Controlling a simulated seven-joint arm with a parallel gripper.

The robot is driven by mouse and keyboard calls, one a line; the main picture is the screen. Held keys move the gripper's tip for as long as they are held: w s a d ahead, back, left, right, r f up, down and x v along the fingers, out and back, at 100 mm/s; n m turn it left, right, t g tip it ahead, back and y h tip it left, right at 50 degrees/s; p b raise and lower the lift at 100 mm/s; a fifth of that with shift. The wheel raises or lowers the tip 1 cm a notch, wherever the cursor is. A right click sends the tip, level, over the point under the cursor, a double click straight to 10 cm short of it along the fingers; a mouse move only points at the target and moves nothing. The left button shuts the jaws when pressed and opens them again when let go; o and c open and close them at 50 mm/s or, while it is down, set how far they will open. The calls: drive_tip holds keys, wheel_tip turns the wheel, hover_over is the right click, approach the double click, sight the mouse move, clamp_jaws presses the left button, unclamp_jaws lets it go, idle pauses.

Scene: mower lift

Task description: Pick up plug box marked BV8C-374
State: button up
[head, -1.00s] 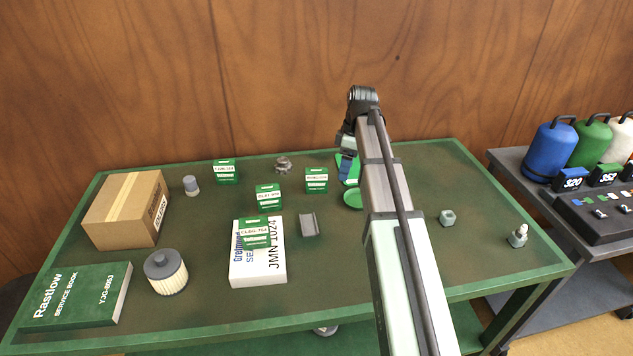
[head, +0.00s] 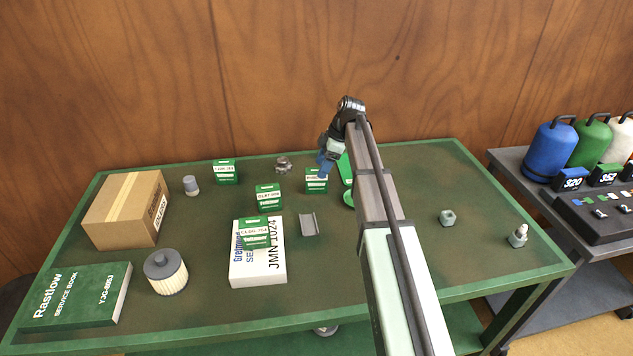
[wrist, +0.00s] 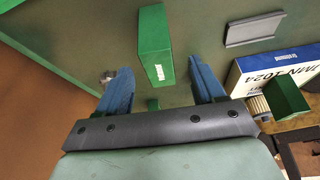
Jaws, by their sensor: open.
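Several green plug boxes with white labels stand on the green table (head: 400,240); I cannot read the markings surely. One (head: 225,172) is at the back left, one (head: 268,198) in the middle, one (head: 257,232) on a white box, and one (head: 317,185) right of the middle. My gripper (head: 325,163) is open and empty above and just beside the right-hand one, partly covering it. In the wrist view that box (wrist: 153,42) lies ahead, between the lines of my blue fingers (wrist: 160,68).
A white box (head: 270,268), grey channel piece (head: 309,225), grey knob (head: 284,164), cardboard box (head: 115,215), filter (head: 165,272) and green book (head: 80,297) are on the table. A green item (head: 345,168) is beside my arm. The table's right side is mostly clear.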

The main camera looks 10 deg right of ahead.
sight(314, 179)
drive_tip(key=shift+x, duration=3.65)
drive_tip(key=shift+w+d, duration=0.1)
drive_tip(key=shift+w, duration=0.05)
drive_tip(key=shift+c, duration=0.4)
drive_tip(key=c, duration=1.1)
